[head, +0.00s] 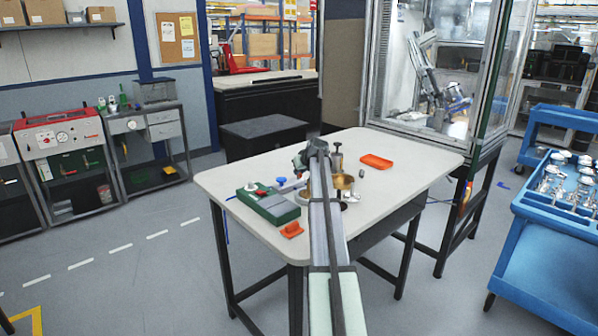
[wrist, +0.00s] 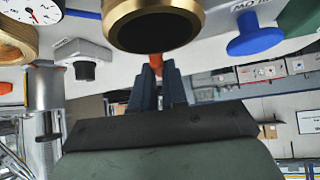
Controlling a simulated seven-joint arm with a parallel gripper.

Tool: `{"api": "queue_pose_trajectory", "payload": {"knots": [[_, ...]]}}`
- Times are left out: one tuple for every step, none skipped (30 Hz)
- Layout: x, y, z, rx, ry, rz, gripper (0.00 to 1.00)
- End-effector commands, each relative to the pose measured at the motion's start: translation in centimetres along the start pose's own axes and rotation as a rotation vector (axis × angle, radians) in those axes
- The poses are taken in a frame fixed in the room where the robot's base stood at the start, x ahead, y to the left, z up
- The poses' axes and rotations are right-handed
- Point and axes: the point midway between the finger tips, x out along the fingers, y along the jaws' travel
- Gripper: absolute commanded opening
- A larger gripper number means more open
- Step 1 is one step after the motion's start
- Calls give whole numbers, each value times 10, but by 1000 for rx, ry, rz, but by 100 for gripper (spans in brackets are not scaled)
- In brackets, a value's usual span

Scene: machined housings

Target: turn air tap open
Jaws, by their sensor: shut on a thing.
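In the wrist view the two dark fingers of my gripper (wrist: 157,85) stand close together. A small orange-red handle (wrist: 156,64) shows between their tips, just below the brass ring (wrist: 155,27). My gripper is shut on this handle. It looks like the air tap's handle, but the tap's body is hidden and I cannot tell how far it is turned. In the head view my arm reaches over the table, and its far end covers the fingertips and what they hold.
The table (head: 228,183) bears a green box (head: 273,208), an orange tray (head: 376,161), an orange block (head: 292,229) and brass parts beside my arm. The wrist view shows a blue knob (wrist: 252,38), a gauge (wrist: 25,28) and a grey block with a black knob (wrist: 84,68) nearby.

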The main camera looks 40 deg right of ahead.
Motion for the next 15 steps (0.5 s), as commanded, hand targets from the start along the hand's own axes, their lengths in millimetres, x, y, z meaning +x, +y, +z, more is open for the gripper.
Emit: {"api": "queue_pose_trajectory", "payload": {"knots": [[2,2,4,-24,-10,-28,0],[2,2,3,-40,-9,-44,0],[2,2,4,-60,-10,-65,0],[2,2,4,-75,-10,-78,0],[2,2,3,-89,-9,-92,0],[2,2,3,-107,-10,-109,0],[2,2,3,-118,-10,-121,0],[2,2,3,-129,-10,-131,0],[2,3,4,-144,-10,-144,0],[2,3,4,-152,-11,-154,0],[2,3,4,-161,-10,-162,0],[2,3,4,-170,-11,-171,0],[2,3,4,-177,-11,-178,0],[2,3,4,-184,-11,-184,0],[2,3,4,-190,-11,-191,0]]}}
